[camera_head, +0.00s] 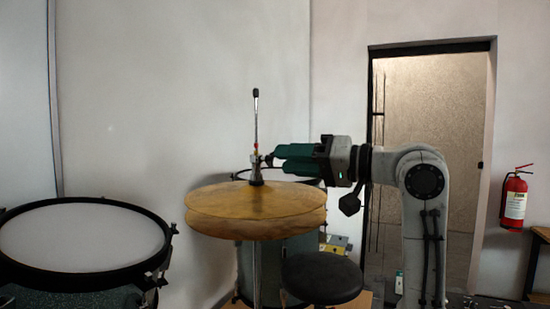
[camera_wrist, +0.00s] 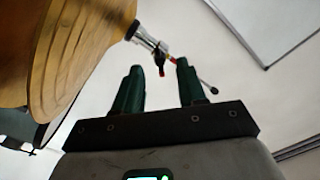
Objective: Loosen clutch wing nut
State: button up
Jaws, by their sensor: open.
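The hi-hat clutch (camera_head: 256,172) sits on the upright rod (camera_head: 256,115), just above the two gold cymbals (camera_head: 255,206). A red part shows on the rod above the clutch body. In the wrist view the silver clutch (camera_wrist: 146,38) has a small dark and red wing-like piece (camera_wrist: 160,64) that appears between the fingertips; I cannot tell for sure that this is the wing nut. My gripper (camera_head: 274,156) comes in from the right, level with the clutch. In the wrist view my green fingers (camera_wrist: 159,70) are apart, with no clear contact on the clutch.
A drum (camera_head: 80,240) stands at the left front. Another drum (camera_head: 285,258) is behind the cymbals. A round black stool seat (camera_head: 322,278) is below my gripper. A fire extinguisher (camera_head: 514,200) hangs at the right, beside a doorway.

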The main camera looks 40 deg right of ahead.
jog(key=shift+p+v, duration=0.35)
jog(key=shift+v, duration=1.7)
